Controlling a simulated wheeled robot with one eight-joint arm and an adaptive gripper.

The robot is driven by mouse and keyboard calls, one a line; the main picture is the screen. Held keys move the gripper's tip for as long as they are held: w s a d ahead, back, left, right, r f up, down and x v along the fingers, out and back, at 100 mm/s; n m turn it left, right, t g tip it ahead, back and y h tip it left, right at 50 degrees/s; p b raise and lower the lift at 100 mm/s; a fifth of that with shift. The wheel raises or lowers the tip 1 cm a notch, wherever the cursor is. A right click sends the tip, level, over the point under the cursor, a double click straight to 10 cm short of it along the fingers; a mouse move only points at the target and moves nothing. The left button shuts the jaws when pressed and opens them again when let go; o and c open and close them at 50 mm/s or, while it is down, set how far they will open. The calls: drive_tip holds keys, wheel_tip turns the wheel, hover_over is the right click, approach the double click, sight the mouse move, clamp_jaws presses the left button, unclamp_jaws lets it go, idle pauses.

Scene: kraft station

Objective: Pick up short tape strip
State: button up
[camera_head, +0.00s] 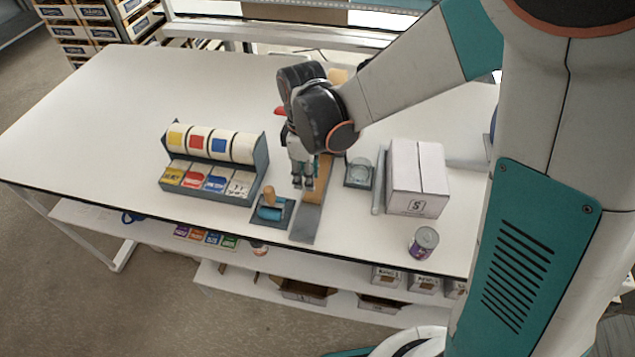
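A brown tape strip (320,180) lies along a narrow grey board (304,224) near the front middle of the table. I cannot tell whether this is a short cut piece, as its far part is hidden behind my arm. My gripper (303,184) points down just left of the strip in the picture. Its two fingertips look close together, with nothing clearly visible between them. I cannot tell whether they touch the strip or hover above it.
A label rack (264,160) with colored rolls stands left on the white table (80,120). The table's far left is clear.

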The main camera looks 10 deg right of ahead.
sight(308, 203)
wheel_tip(308, 203, down, 8)
drive_tip(key=b, duration=0.4)
drive_tip(key=shift+f, duration=0.1)
clamp_jaws()
